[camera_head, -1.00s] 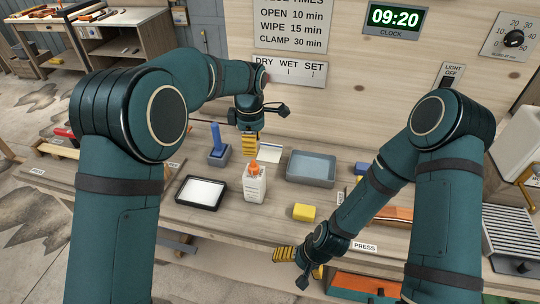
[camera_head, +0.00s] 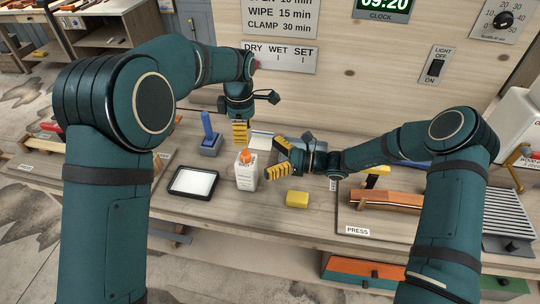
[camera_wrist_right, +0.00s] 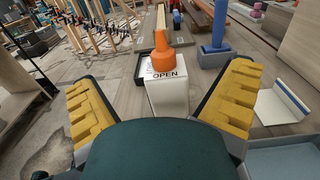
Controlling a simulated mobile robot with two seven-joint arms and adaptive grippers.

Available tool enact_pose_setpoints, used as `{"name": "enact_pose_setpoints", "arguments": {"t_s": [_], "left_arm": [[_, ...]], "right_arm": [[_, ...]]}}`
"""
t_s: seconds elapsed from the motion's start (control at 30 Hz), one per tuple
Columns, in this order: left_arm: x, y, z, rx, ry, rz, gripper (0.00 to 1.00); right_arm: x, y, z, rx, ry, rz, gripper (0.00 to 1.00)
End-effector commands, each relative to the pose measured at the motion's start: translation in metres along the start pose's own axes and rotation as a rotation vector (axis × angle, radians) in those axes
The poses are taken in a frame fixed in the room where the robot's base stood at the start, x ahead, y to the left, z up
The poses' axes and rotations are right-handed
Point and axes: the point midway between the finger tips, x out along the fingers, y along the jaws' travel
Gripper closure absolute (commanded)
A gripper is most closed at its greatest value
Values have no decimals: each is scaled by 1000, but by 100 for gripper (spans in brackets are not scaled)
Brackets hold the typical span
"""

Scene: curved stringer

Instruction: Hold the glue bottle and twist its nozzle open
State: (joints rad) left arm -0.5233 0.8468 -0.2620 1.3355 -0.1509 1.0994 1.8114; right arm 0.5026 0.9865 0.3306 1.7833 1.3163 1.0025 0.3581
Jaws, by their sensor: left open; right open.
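The glue bottle (camera_head: 246,176) stands upright on the bench, white with an orange nozzle (camera_head: 247,156). My left gripper (camera_head: 240,140) is above and just behind the bottle, pointing down, open and apart from it as far as I can see. My right gripper (camera_head: 275,162) is open just right of the bottle, level with its upper part and pointing left at it. In the right wrist view the bottle (camera_wrist_right: 169,95) stands ahead between the two yellow fingers (camera_wrist_right: 165,100), with the nozzle (camera_wrist_right: 162,55) and the word OPEN on its top; neither finger touches it.
A black-rimmed white tray (camera_head: 193,182) lies left of the bottle. A blue-handled tool in a holder (camera_head: 208,137) stands behind it. A yellow sponge (camera_head: 297,198) lies in front of my right gripper. An orange-brown curved piece (camera_head: 388,199) lies at right.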

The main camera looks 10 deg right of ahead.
Motion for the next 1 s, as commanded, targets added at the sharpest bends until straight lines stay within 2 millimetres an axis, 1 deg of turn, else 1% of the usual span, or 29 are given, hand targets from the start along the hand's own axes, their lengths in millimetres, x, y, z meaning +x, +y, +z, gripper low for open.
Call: {"name": "enact_pose_setpoints", "arguments": {"t_s": [0.07,0.17,0.57,0.6,0.8,0.9,1.0], "left_arm": [[0,0,0,0,0,0,54],[0,0,0,0,0,0,54],[0,0,0,0,0,0,54],[0,0,0,0,0,0,54],[0,0,0,0,0,0,54],[0,0,0,0,0,0,54],[0,0,0,0,0,0,54]], "right_arm": [[-1,-2,-2,6,-13,-7,0],[0,-3,-12,8,-14,-7,0],[1,-1,-82,7,-11,-5,0],[12,-1,-78,3,-13,-2,0],[46,-1,-77,3,-10,-2,0],[59,-1,-77,4,-11,-3,0],[68,-2,-77,3,-11,-4,0]]}}
